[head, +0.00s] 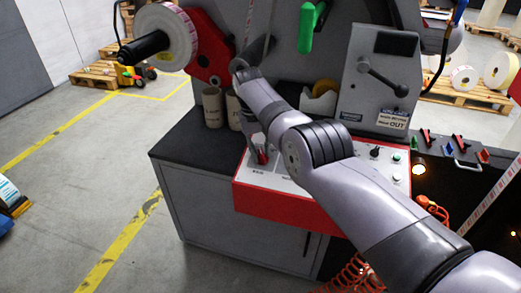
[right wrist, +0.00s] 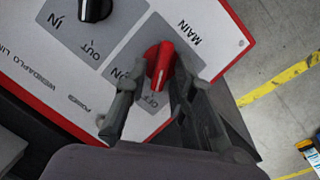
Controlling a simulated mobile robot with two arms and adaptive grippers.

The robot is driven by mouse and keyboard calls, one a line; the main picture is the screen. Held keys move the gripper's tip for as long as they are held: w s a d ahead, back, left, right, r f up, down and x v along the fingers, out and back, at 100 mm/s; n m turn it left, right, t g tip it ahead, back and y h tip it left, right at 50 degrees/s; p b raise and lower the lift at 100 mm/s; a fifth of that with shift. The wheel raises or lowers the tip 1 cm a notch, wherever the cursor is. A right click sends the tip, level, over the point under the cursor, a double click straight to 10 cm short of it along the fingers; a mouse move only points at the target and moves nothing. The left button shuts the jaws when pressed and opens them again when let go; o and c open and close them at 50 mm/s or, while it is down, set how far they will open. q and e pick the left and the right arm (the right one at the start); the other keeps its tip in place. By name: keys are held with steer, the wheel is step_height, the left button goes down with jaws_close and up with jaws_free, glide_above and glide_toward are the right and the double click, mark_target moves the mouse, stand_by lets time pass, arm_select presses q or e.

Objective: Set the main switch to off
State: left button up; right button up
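The red main switch (right wrist: 160,64) sits on a grey plate marked MAIN, ON and OFF in the right wrist view. Its handle and pale pointer line point down in that picture, toward the OFF lettering. My right gripper (right wrist: 154,78) is open, with one finger on each side of the switch. A gap shows between the left finger and the handle; the right finger is close to the knob, and I cannot tell whether it touches. In the head view my right gripper (head: 259,153) is over the left end of the red-edged control panel (head: 275,209). My left gripper is not in view.
A black IN/OUT knob (right wrist: 95,8) is beside the main switch. In the head view a green button (head: 397,157) is at the panel's right. Cardboard cores (head: 212,107) stand behind the panel. A label roll (head: 167,37) is at upper left.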

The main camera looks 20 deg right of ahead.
steer(key=shift+o, duration=0.5)
steer(key=shift+r, duration=0.2)
step_height(320, 180, up, 7)
steer(key=a, duration=0.1)
steer(key=shift+f, duration=0.1)
